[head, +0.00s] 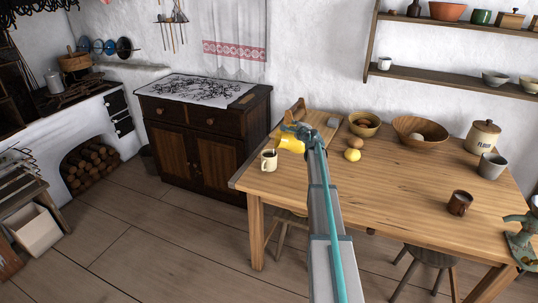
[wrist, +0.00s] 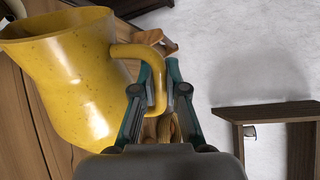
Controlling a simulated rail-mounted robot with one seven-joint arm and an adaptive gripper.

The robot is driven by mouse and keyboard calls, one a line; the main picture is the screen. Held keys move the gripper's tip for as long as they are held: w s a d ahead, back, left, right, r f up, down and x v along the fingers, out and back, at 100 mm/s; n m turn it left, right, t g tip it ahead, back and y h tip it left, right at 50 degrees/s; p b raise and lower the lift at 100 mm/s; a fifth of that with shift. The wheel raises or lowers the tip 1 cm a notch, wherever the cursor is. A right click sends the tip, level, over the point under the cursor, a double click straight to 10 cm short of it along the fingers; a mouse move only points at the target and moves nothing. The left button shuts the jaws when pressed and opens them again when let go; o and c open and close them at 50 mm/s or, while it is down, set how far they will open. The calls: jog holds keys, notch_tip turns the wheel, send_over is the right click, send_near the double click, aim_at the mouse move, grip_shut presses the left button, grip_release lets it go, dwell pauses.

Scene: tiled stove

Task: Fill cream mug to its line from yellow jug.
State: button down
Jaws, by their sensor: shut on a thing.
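The cream mug (head: 268,161) stands upright near the left end of the wooden table, its top opening dark inside; its line and fill level are too small to read. The yellow jug (head: 290,144) is held just right of and above the mug, tilted with its mouth toward it. No stream can be made out. My gripper (head: 303,130) is shut on the jug's handle. In the wrist view the jug (wrist: 75,85) fills the left side, and my gripper's fingers (wrist: 158,70) close around its handle. The jug's inside and the mug are not visible there.
A dark cabinet (head: 205,145) stands behind left.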

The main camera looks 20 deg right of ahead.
jog(key=shift+a+r, duration=0.2)
dwell(0.6)
